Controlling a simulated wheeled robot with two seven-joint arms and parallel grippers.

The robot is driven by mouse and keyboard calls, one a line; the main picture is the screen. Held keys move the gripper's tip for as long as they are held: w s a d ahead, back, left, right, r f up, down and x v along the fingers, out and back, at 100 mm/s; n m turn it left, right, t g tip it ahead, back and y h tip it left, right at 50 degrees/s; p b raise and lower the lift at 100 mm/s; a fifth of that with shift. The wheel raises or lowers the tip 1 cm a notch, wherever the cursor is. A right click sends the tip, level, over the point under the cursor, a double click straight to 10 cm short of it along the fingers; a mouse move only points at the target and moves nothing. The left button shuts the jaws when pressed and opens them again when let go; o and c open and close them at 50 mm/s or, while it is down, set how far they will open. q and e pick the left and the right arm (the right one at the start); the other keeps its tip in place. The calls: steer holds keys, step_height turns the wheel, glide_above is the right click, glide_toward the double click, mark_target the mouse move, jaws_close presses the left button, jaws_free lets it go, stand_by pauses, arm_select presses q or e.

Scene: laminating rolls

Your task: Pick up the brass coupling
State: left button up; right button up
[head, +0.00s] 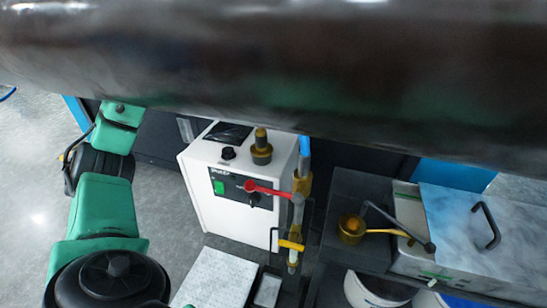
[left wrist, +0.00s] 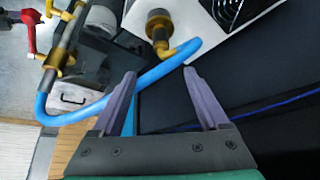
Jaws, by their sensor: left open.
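A brass coupling (head: 261,147), stepped with a narrower top, stands on top of the white pump box (head: 226,185) in the head view. In the left wrist view what looks like the same coupling (left wrist: 158,25) is at the top middle, beyond the fingertips. A yellow-brass elbow on the end of a blue hose (left wrist: 150,76) lies close beside it; I cannot tell whether they touch. My left gripper (left wrist: 160,71) is open, its two purple fingers apart, with the hose crossing near the tips. In the head view the dark roll hides this gripper. My right gripper is not in view.
A large dark roll (head: 270,60) spans the top of the head view. A pipe with a red-handled valve (head: 268,189) stands right of the box. A brass ladle (head: 352,230), a steel unit with a lid handle (head: 487,226) and a white bucket (head: 372,291) are further right.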

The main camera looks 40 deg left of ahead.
mark_target(261, 130)
arm_select(q)
steer(key=b+x, duration=0.5)
steer(key=x, duration=0.8)
steer(key=shift+a+f+b, duration=0.15)
steer(key=shift+b, duration=0.15)
steer(key=shift+w+f, duration=0.1)
steer(key=shift+f, duration=0.05)
steer(key=shift+c, duration=0.6)
jaws_close()
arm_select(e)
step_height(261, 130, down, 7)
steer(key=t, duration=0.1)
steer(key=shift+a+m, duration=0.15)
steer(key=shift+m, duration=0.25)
